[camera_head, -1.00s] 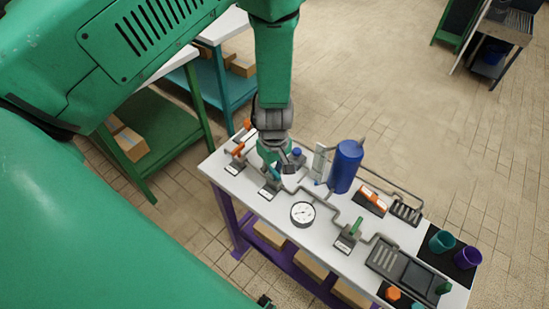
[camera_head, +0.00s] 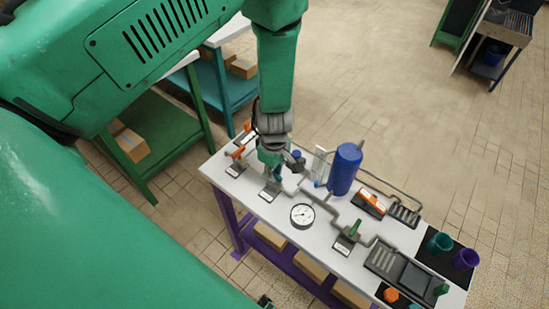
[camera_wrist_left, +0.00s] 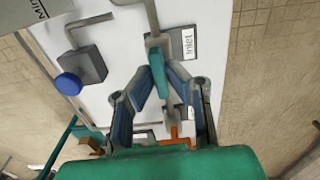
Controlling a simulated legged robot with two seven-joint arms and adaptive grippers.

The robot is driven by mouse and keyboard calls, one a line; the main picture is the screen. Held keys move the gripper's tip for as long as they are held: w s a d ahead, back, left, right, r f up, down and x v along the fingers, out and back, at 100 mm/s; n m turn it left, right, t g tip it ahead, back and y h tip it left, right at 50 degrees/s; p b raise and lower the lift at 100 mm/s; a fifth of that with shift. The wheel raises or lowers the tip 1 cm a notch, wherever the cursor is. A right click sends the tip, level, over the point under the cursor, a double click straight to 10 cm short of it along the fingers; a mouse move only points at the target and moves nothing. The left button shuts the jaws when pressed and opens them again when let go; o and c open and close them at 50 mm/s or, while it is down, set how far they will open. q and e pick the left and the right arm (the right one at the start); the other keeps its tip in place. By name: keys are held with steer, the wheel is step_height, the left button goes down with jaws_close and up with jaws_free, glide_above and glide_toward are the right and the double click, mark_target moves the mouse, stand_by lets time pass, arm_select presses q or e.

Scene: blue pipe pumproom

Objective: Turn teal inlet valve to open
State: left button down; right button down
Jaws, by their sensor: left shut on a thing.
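The teal inlet valve handle (camera_wrist_left: 160,72) stands beside the "Inlet" label (camera_wrist_left: 187,43) in the wrist view. There it looks roughly in line with the grey pipe (camera_wrist_left: 152,17) above it. My left gripper (camera_wrist_left: 162,78) has a finger on each side of the handle and is shut on it. In the head view my left gripper (camera_head: 275,163) reaches down over the valve's grey base (camera_head: 270,188) and hides much of the teal handle. My right gripper is in neither view.
An orange-handled valve (camera_head: 238,153) is close on the left. A round gauge (camera_head: 302,215), a blue cylinder (camera_head: 345,168) and a green-handled valve (camera_head: 354,229) stand to the right on the white bench. A blue-capped grey block (camera_wrist_left: 85,68) is near the gripper.

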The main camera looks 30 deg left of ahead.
arm_select(q)
steer(key=c, duration=1.6)
jaws_free()
steer(key=shift+w+d, duration=0.1)
steer(key=shift+r, duration=0.15)
step_height(320, 180, up, 12)
steer(key=shift+f, duration=0.25)
